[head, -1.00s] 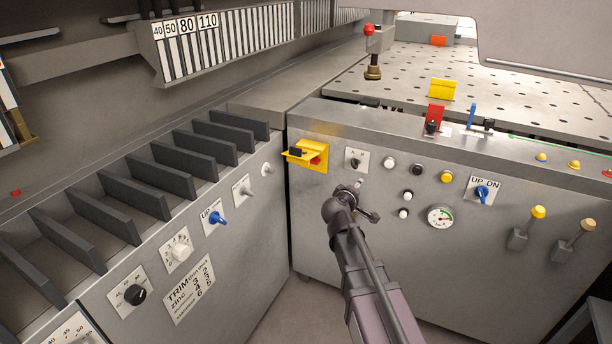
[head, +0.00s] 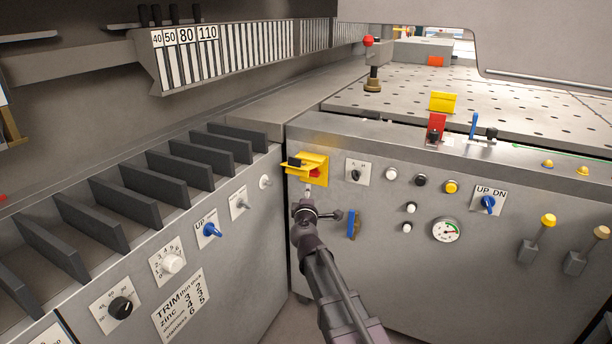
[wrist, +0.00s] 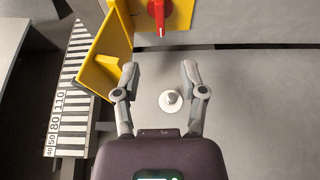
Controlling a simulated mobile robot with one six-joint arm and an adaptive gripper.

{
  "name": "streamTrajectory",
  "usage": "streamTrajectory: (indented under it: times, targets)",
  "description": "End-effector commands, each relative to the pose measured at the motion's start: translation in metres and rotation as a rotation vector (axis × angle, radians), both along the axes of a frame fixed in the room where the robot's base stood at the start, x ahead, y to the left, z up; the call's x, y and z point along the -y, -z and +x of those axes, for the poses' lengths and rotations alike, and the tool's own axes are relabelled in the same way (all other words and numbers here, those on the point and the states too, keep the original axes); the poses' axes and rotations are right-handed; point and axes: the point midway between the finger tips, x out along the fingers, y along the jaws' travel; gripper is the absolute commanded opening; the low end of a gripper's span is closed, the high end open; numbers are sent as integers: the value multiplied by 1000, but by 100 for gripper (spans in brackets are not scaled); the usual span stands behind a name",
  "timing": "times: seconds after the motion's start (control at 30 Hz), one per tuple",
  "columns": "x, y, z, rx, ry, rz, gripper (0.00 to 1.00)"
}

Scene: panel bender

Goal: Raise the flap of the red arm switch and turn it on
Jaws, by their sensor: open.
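A red upright cover with a black toggle in front of it (head: 436,128) stands on the ledge at the perforated table's front edge. A yellow switch box (head: 318,169) is on the front panel, its yellow flap (wrist: 112,48) standing out from the plate. A red knob (wrist: 159,14) sits on that plate. My gripper (head: 307,192) is just below the yellow box, well left of the red cover. In the wrist view my gripper (wrist: 160,68) is open and empty, its left fingertip close to the yellow flap. I cannot tell whether they touch.
A round white knob (wrist: 170,101) shows between the fingers in the wrist view. A blue-and-brown part (head: 354,224) is right of my gripper. A black selector (head: 356,173), several buttons and a gauge (head: 446,230) lie further right. The side panel with dials (head: 171,264) is at left.

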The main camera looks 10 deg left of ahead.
Motion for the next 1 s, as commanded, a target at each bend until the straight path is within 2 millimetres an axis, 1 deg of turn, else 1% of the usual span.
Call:
streamTrajectory:
  times: [0.17,0.27,0.47,0.8,1.0]
  targets:
    - [-1,0,11,0,0,0,54]
    - [-2,0,21,0,0,1,54]
    - [-4,0,48,0,0,1,54]
    - [-7,0,100,0,0,1,54]
    - [-7,0,124,0,-1,1,54]
